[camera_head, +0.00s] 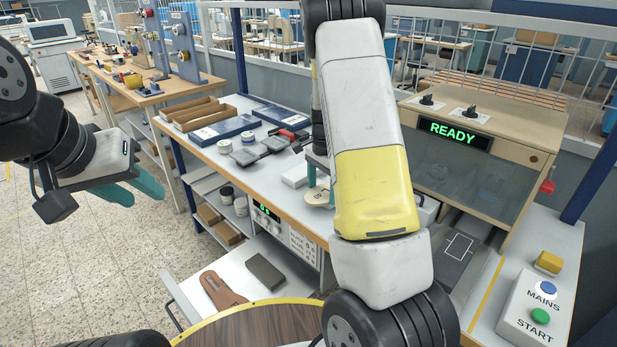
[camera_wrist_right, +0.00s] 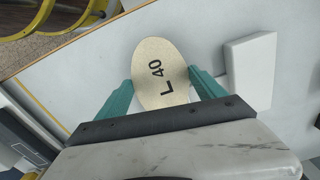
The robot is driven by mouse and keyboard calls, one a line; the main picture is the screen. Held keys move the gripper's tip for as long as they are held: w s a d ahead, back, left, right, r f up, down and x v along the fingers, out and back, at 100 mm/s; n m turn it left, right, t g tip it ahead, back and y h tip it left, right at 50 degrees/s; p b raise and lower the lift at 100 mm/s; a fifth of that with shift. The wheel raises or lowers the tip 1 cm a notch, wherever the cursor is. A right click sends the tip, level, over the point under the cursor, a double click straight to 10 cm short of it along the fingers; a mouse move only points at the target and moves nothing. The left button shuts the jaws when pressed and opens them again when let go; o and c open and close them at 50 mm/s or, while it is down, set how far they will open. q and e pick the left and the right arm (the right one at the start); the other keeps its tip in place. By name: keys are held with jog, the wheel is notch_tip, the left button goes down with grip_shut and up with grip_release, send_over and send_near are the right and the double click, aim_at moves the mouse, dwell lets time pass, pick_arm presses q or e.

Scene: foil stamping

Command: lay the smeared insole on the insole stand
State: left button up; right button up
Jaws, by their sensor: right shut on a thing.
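My left gripper (camera_head: 138,187) is empty, fingers apart, over the floor.
On the bench are small jars (camera_head: 224,146), dark pads (camera_head: 262,150), blue trays (camera_head: 224,130) and cardboard boxes (camera_head: 195,112). A press with a "READY" display (camera_head: 453,134) stands at the right, with a MAINS and START button box (camera_head: 540,309) before it.

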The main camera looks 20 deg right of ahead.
jog(key=shift+f, duration=0.1)
dwell(0.5)
jog(key=o, duration=1.4)
jog(key=shift+r, duration=3.9)
